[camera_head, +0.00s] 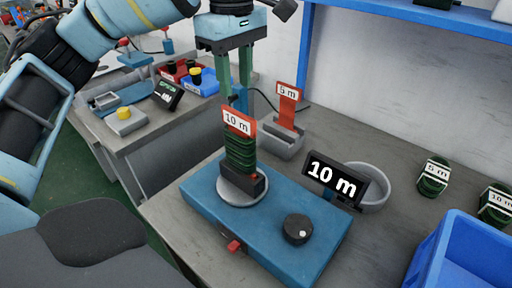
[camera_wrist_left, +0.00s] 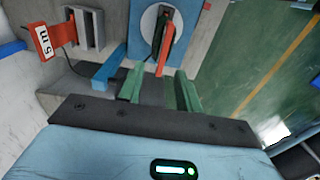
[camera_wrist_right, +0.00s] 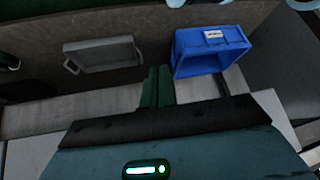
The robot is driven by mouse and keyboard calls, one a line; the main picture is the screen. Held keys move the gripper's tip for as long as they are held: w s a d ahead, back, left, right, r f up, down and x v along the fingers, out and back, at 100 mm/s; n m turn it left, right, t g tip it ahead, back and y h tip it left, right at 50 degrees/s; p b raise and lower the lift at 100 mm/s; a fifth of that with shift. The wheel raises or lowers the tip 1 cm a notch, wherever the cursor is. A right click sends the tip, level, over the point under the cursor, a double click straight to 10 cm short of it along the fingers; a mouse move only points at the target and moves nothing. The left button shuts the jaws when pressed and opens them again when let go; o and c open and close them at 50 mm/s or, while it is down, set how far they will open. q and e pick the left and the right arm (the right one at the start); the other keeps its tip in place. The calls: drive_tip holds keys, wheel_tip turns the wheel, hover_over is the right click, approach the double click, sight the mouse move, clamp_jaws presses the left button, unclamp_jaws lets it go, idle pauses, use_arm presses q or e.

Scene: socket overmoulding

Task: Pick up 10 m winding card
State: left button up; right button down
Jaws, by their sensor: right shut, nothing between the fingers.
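The 10 m winding card (camera_head: 239,122) stands upright in a dark holder on the round grey plate of the blue winding machine (camera_head: 200,205). Green cable is wound round it below its orange top. In the left wrist view the card (camera_wrist_left: 163,58) shows as an orange strip just beyond the fingers. My left gripper (camera_head: 236,86) points down above and behind the card. Its green fingers (camera_wrist_left: 160,90) are apart, with nothing held between them. My right gripper (camera_wrist_right: 158,85) is shut and empty in the right wrist view; it does not show in the head view.
A 5 m card (camera_head: 288,103) stands in a grey holder behind. A blue shelf frame (camera_head: 305,50) rises at the back.

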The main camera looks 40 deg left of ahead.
sight(238, 112)
use_arm(q)
drive_tip(key=shift+s, duration=0.2)
drive_tip(key=shift+s+f, duration=0.1)
drive_tip(key=shift+s, duration=0.2)
drive_tip(key=shift+f+b, duration=0.3)
drive_tip(key=shift+f, duration=0.6)
drive_tip(key=shift+w+f, duration=0.1)
drive_tip(key=shift+f, duration=0.15)
drive_tip(key=f, duration=0.4)
drive_tip(key=shift+w+d+f, duration=0.15)
drive_tip(key=shift+d+f, duration=0.1)
drive_tip(key=shift+f, duration=0.25)
use_arm(e)
drive_tip(key=shift+s+f, duration=0.3)
drive_tip(key=shift+s, duration=0.15)
use_arm(q)
drive_tip(key=shift+c, duration=0.3)
